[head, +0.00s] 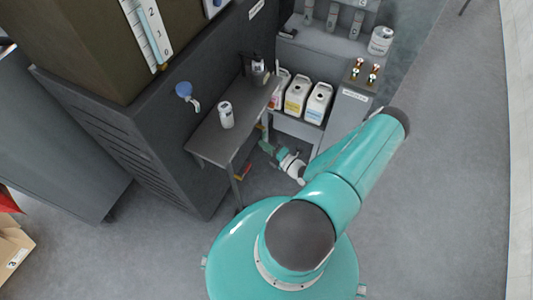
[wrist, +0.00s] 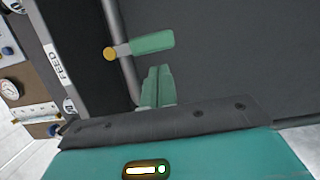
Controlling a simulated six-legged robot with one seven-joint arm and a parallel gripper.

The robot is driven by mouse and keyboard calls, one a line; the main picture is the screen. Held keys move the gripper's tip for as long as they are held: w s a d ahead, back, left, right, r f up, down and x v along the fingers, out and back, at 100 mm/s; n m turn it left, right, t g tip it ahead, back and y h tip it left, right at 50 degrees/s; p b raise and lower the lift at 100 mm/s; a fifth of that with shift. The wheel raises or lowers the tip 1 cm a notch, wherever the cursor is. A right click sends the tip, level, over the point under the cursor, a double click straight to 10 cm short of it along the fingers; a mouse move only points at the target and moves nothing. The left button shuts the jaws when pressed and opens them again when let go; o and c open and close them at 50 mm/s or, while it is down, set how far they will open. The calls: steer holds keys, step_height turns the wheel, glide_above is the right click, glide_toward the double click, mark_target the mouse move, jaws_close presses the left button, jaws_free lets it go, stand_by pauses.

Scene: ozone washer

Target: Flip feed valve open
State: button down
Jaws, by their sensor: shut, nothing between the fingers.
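In the wrist view a green valve lever (wrist: 152,43) sticks out to the right from a yellow hub (wrist: 110,53) on a grey vertical pipe (wrist: 122,75). A white label reading FEED (wrist: 55,62) is on the dark panel to the left of the pipe. My gripper (wrist: 156,70) is shut and empty, its green fingers together just below the lever in the picture. I cannot tell whether they touch it. In the head view my gripper (head: 266,147) is low beside the small table; the lever cannot be made out there.
White jugs (head: 297,95) stand on a shelf behind my arm. A large dark cabinet (head: 130,135) stands on the left. Gauges (wrist: 10,88) show at the wrist view's left. Floor at the right is clear.

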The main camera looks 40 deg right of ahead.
steer(key=shift+w+d, duration=0.25)
steer(key=shift+d, duration=0.25)
